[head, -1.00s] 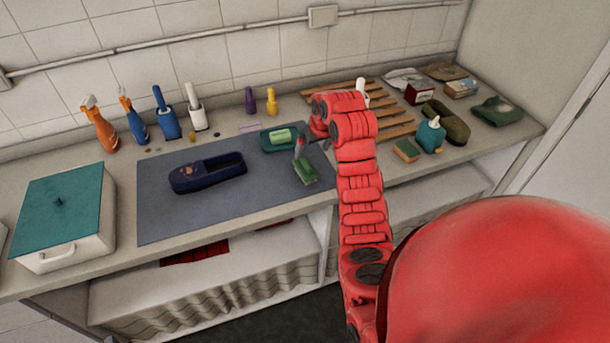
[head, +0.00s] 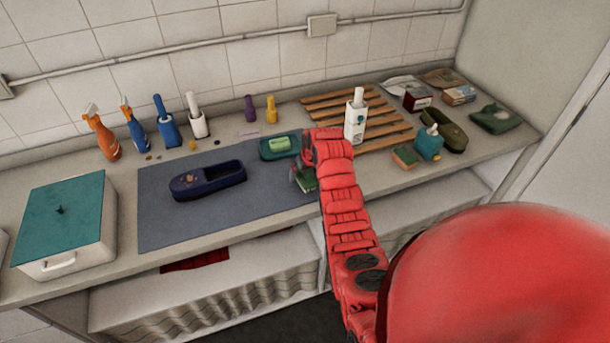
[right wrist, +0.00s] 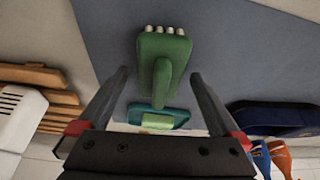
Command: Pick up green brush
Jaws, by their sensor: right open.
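The green brush (head: 307,183) lies at the right edge of the grey-blue mat in the head view, partly hidden by my right gripper (head: 297,176). In the right wrist view the green brush (right wrist: 163,58) shows its handle and pale bristle tufts. The open fingers of my right gripper (right wrist: 158,100) stand on either side of the handle's near end, with a gap on both sides. Nothing is held. My left gripper is not in view.
A teal soap dish (head: 268,150) with a green soap bar lies behind the brush. A white bottle (head: 355,122) stands on the wooden rack (head: 385,140) to the right.

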